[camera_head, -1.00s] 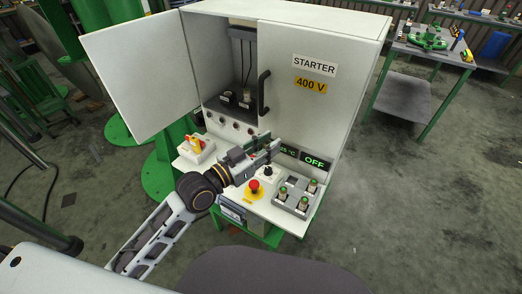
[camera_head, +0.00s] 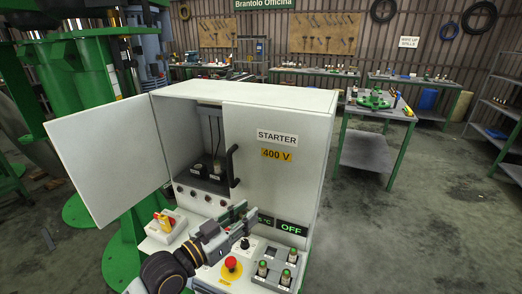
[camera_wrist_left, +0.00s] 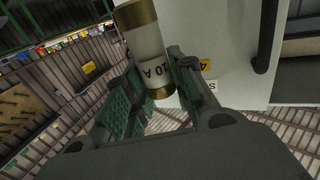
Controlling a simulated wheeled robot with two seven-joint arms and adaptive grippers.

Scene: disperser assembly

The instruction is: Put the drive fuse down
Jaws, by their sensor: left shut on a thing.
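My left gripper (camera_head: 243,213) is in front of the starter cabinet (camera_head: 290,185), below its door handle and beside the OFF display. In the left wrist view it is shut on a fuse (camera_wrist_left: 147,48), a pale cylinder with brass end caps marked "10 A". The fuse sits between the green-padded fingers. I cannot make it out clearly in the head view. A grey tray (camera_head: 270,284) on the front panel holds 3 upright green-topped cylinders, with one dark empty slot at its back left. Inside the open cabinet are dark holders (camera_head: 198,170). My right gripper is not in view.
The left cabinet door (camera_head: 110,160) stands open; the right one, with a black handle (camera_head: 232,165), is shut. A red emergency button (camera_head: 231,264), a black knob (camera_head: 245,243) and a switch box (camera_head: 165,227) crowd the panel. Floor to the right is clear.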

